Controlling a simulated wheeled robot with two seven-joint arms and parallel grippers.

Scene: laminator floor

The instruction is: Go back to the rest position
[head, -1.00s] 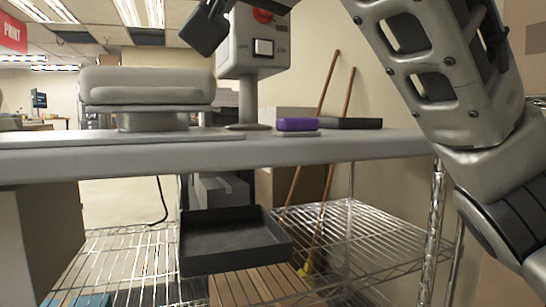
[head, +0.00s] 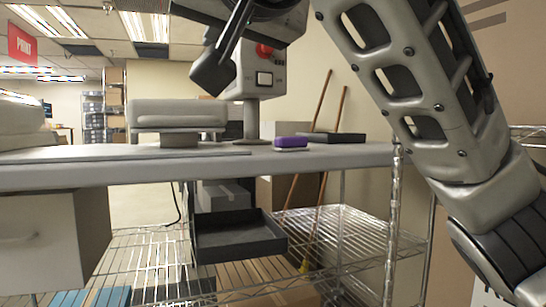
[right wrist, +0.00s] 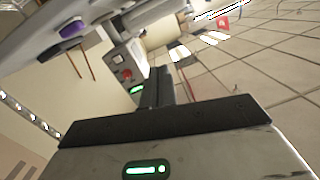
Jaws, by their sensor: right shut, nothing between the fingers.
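My right gripper (head: 228,55) shows at the top of the head view, dark and raised above the table, left of the control box with the red button. In the right wrist view my right gripper (right wrist: 165,88) has its fingers together with nothing between them. My right arm comes down from the top to the right edge of the head view. It appears clear of the table. My left gripper does not show in either view.
A grey table (head: 340,155) spans the view, with a laminating machine (head: 178,115), a control box (head: 268,75), a purple block (head: 291,142) and a black tray (head: 335,138) on it. Below are a wire shelf (head: 345,235), a dark open tray (head: 238,240) and a drawer cabinet (head: 50,238).

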